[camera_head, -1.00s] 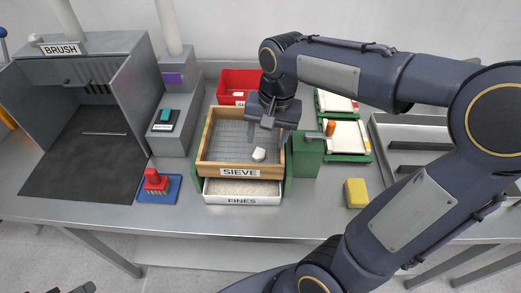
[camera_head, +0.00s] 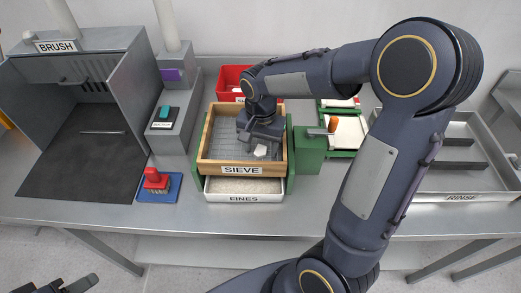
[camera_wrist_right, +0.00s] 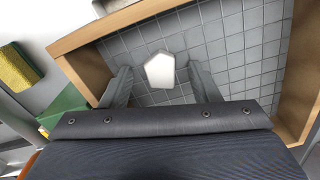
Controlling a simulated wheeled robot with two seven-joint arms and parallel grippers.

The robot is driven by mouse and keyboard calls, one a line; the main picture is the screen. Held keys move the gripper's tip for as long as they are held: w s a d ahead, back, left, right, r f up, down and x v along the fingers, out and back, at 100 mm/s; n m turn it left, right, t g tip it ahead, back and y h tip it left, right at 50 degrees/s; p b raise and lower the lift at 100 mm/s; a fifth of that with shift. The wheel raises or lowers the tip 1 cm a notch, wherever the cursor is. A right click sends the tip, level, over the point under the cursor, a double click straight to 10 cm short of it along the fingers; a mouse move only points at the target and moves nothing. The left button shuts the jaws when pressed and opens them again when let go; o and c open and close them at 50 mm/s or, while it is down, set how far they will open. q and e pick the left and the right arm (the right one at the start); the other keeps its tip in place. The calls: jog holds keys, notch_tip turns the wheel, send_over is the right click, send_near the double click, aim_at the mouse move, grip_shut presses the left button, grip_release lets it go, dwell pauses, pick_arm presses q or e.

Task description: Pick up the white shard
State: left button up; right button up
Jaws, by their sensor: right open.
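The white shard (camera_head: 260,151) lies on the grey mesh of the wooden sieve (camera_head: 242,169), near its front side. My right gripper (camera_head: 262,147) is over the sieve, pointing down. In the right wrist view the shard (camera_wrist_right: 160,70) sits between the two spread fingers of my right gripper (camera_wrist_right: 162,82), with a gap on each side. The fingers are open and do not touch it. My left gripper (camera_head: 68,287) shows only in part at the bottom left corner; its jaw state is unclear.
The sieve's wooden walls (camera_wrist_right: 92,78) surround the shard. A green housing (camera_head: 310,152) stands right of it, and the fines drawer (camera_head: 243,197) sits below. A red bin (camera_head: 232,77) is behind. A red brush (camera_head: 154,180) on a blue pad is to the left.

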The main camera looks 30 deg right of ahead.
jog(key=shift+c, duration=0.4)
jog(key=c, duration=1)
jog(key=shift+r, duration=0.2)
